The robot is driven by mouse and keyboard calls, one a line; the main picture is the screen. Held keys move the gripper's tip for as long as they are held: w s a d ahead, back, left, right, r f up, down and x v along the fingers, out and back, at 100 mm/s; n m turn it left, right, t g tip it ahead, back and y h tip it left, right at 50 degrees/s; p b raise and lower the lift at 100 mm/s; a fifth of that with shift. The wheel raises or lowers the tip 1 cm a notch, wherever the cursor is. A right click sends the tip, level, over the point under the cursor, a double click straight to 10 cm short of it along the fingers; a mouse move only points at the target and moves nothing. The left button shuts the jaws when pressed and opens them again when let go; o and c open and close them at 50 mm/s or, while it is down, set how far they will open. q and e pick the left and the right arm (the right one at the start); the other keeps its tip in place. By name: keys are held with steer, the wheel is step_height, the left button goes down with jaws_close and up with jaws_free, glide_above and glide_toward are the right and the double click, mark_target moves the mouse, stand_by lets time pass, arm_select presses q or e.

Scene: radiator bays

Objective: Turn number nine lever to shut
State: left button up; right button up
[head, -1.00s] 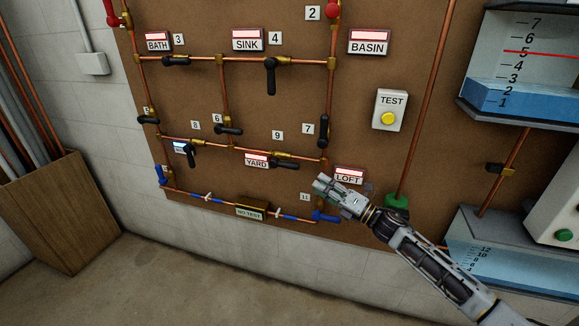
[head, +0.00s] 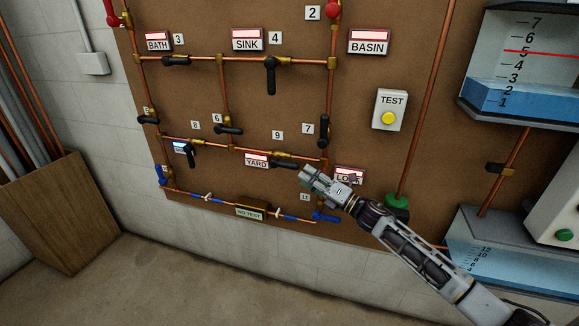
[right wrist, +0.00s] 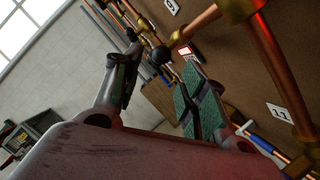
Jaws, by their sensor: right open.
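The number nine tag (head: 277,135) is on the brown board, above a black lever (head: 283,164) on a copper pipe. This lever lies along the pipe, just right of the YARD label (head: 257,161). My right gripper (head: 306,174) is open and empty, just right of and slightly below the lever's end. In the right wrist view the black lever's round end (right wrist: 160,55) shows beyond and between the open fingers (right wrist: 160,75), apart from them as far as I can tell. The number nine tag (right wrist: 172,6) is at the top there. My left gripper is not in view.
The LOFT label (head: 349,175) is partly hidden by my right gripper. The number seven lever (head: 325,131) stands upright above right. A blue lever (head: 325,216) and the NO TEST block (head: 250,212) are below. A TEST button box (head: 389,110) is to the right.

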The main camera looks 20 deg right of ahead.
mark_target(290, 165)
steer(key=shift+x, duration=4.15)
steer(key=shift+r, duration=0.1)
jaws_close()
